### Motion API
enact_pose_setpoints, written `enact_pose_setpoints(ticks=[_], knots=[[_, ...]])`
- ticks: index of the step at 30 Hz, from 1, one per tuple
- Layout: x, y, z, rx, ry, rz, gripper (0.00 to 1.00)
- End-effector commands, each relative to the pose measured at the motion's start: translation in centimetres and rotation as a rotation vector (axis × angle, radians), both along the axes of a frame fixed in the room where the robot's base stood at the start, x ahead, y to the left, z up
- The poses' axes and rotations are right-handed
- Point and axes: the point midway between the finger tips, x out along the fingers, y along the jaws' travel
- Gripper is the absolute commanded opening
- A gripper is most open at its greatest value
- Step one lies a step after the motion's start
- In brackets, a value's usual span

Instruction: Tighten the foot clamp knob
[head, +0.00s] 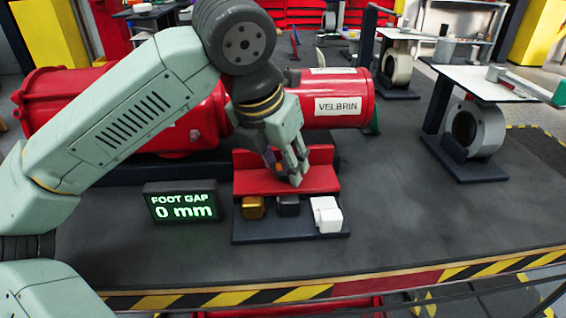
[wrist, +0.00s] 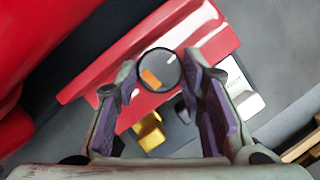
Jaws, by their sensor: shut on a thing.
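The foot clamp knob (wrist: 158,70) is a round dark knob with an orange patch and a white line on its face. It sits at the red foot bracket (head: 255,178), which also shows in the wrist view (wrist: 110,62). My gripper (head: 296,178) reaches down to the bracket. In the wrist view its purple-padded fingers (wrist: 160,85) stand on both sides of the knob, shut on it. In the head view the fingers hide the knob. The sign (head: 183,205) left of the bracket reads "FOOT GAP 0 mm".
A gold block (head: 252,207), a dark block (head: 288,205) and a white block (head: 327,214) sit in a dark tray (head: 290,234) before the bracket. The red VELBRIN actuator (head: 335,100) lies behind. The bench top is clear to the right, up to a grey ring stand (head: 475,130).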

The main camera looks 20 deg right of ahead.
Motion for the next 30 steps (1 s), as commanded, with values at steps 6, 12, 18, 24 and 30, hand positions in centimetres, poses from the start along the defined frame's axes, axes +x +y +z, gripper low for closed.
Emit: enact_pose_setpoints(ticks=[6, 12, 18, 24, 30], knots=[[-0.01, -0.01, 0.02, 0.0, 0.0, -0.004, 0.09], [-0.01, -0.01, 0.02, 0.0, 0.001, -0.004, 0.38], [0.0, 0.0, 0.01, 0.0, 0.0, -0.002, 0.52], [0.05, 0.0, 0.02, 0.0, 0.0, -0.001, 0.57], [0.05, 0.03, 0.08, -0.001, -0.001, -0.001, 0.57]])
